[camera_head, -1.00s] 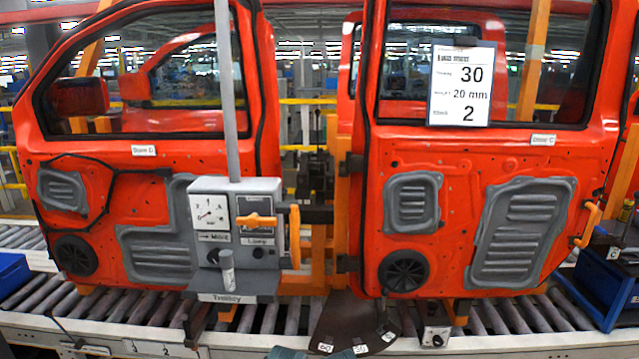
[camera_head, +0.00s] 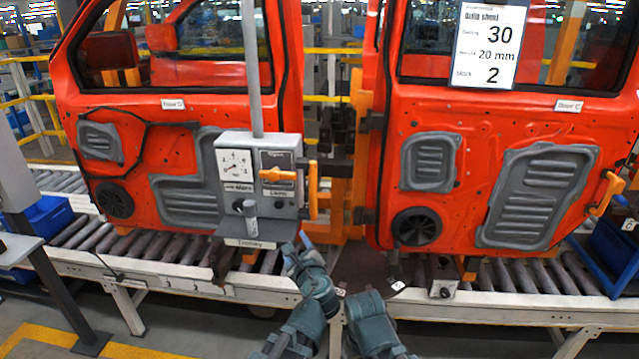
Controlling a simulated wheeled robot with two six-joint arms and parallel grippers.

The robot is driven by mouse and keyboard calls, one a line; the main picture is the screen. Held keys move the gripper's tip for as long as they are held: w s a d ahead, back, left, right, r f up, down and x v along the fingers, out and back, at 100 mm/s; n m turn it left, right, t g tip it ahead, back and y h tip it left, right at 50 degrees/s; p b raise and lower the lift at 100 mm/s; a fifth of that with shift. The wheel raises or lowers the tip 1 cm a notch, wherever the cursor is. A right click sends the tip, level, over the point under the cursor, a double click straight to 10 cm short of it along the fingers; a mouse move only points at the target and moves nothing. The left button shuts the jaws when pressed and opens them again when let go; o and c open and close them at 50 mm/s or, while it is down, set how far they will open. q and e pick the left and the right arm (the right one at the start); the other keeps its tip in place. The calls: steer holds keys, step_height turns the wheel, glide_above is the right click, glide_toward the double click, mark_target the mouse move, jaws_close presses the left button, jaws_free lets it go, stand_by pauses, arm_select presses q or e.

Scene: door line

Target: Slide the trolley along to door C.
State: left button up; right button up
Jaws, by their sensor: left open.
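The trolley (camera_head: 232,200) is a grey box with a round gauge, an orange lever (camera_head: 277,175), an upright orange handle (camera_head: 313,190) and a grey knob (camera_head: 250,218). It stands in front of door D (camera_head: 140,135), at that door's right side. Door C (camera_head: 470,120) is the red door to its right, with a white card showing 30, 20 mm and 2. My left gripper (camera_head: 297,246) is open and empty, just below and right of the trolley's bottom shelf, below the upright handle. My right arm shows at the bottom middle; its gripper cannot be made out.
A roller conveyor (camera_head: 520,280) runs under both doors. A dark plate with small white tags (camera_head: 397,286) and a small grey box with a knob (camera_head: 441,278) sit along its front edge. Blue bins (camera_head: 45,218) stand at left, and another (camera_head: 605,255) at right.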

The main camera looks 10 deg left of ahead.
arm_select(q)
steer(key=w+d+r+m+t+h+p, duration=0.1)
steer(key=d+r+m+t+h, duration=0.1)
steer(key=d+r+m, duration=0.3)
steer(key=r+m+t, duration=0.1)
steer(key=m, duration=0.3)
steer(key=shift+w+d+r+m+h, duration=0.15)
steer(key=shift+w+r+m+h, duration=0.2)
steer(key=shift+r+m+h, duration=0.05)
